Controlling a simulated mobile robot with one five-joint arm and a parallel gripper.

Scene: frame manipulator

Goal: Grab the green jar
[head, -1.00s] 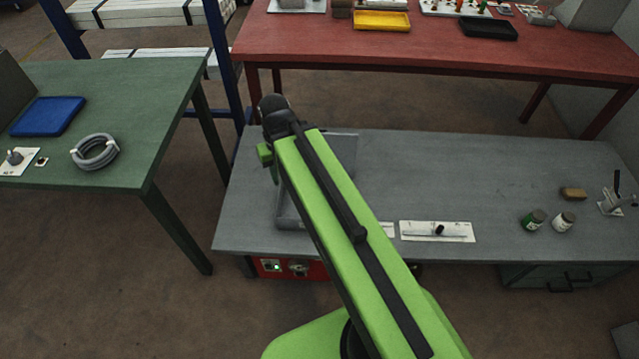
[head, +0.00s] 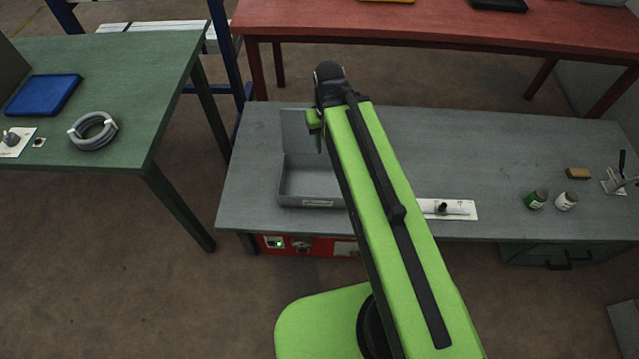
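The green jar (head: 537,200) stands on the right part of the grey bench, with a dark lid. A white jar (head: 566,202) stands close to its right. My green arm reaches up over the middle of the bench. My gripper (head: 317,138) is at the arm's far end, above the grey bin and well to the left of the green jar. Only a small green part of it shows, and the arm hides the rest, so its opening cannot be seen.
The open grey bin (head: 310,203) is partly behind my arm. A white plate with a black knob (head: 443,208), a brown block (head: 578,173) and a metal fixture (head: 618,182) are on the bench. A green table (head: 120,110) stands left and a red table (head: 440,30) behind.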

